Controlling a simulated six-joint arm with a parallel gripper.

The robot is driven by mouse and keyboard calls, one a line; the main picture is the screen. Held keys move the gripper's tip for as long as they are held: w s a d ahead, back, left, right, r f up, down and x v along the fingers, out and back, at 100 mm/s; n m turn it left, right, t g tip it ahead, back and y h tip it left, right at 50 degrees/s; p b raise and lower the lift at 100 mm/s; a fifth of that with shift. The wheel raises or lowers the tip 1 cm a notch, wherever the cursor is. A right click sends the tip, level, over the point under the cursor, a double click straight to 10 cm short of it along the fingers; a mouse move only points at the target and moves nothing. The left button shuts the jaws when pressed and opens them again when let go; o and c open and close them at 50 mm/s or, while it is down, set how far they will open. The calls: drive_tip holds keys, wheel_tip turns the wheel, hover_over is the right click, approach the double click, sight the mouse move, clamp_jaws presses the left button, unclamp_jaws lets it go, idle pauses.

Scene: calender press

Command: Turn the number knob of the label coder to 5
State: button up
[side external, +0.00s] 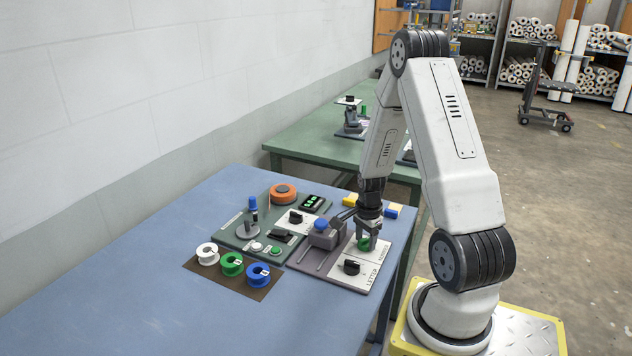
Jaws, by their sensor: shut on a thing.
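The label coder (320,259) is a grey unit with a blue-topped press head (321,227) and two white dial plates, at the right of the blue table. Its far dial plate reads NUMBER and bears the green number knob (364,243). My gripper (367,240) points straight down over that plate and is shut on the number knob, which shows partly between the fingers. The black letter knob (350,267) is on the near plate, clear of the gripper. The number the knob points to is too small and covered to read.
Left of the coder is a green-grey panel (228,236) with a blue-handled lever, buttons, a black knob and a small display. White, green and blue spools (232,264) sit on a brown mat in front. Yellow and blue blocks (391,210) lie behind my gripper. The table's front left is clear.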

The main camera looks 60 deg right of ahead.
sight(365, 239)
idle(0.3)
drive_tip(key=o, duration=1.3)
drive_tip(key=shift+r, duration=0.2)
drive_tip(key=shift+r, duration=3.7)
drive_tip(key=shift+a, duration=0.1)
